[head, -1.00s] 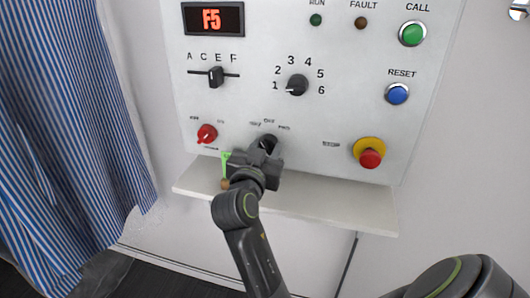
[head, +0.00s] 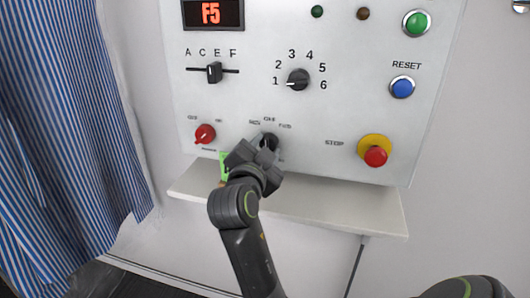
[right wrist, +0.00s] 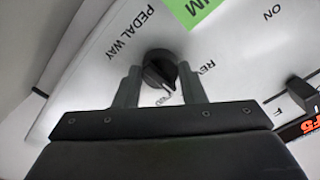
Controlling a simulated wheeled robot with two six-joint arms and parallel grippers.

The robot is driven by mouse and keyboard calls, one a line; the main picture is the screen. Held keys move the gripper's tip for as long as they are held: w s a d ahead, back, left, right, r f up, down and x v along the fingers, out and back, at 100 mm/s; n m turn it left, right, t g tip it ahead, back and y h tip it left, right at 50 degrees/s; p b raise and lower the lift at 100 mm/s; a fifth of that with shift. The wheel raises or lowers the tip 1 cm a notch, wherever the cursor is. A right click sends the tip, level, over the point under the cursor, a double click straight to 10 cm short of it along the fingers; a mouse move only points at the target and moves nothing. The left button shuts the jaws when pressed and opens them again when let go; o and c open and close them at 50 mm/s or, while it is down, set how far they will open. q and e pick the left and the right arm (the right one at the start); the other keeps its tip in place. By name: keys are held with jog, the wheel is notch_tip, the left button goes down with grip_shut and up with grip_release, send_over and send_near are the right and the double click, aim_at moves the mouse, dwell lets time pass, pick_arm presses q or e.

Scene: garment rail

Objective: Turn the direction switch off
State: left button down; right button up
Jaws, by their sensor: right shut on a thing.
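The direction switch is a small black knob (head: 269,141) low on the white panel, under the labels REV, OFF and FWD, which are small and blurred. My right gripper (head: 262,151) is at it, tilted, and covers its lower part in the head view. In the right wrist view the black knob (right wrist: 160,69) sits between the two fingertips of my right gripper (right wrist: 161,76), which is shut on it. The label REV is beside the right finger; a label under the knob is partly hidden, so I cannot tell the exact setting. My left gripper is not in view.
A red switch (head: 204,133) is to the left and a red stop button (head: 376,156) on a yellow base to the right. A rotary knob (head: 298,80) and a slider (head: 214,72) are above. A pale shelf (head: 330,207) juts out below the panel. A striped curtain (head: 70,130) hangs left.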

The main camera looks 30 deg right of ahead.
dwell(0.4)
jog(key=o, duration=1)
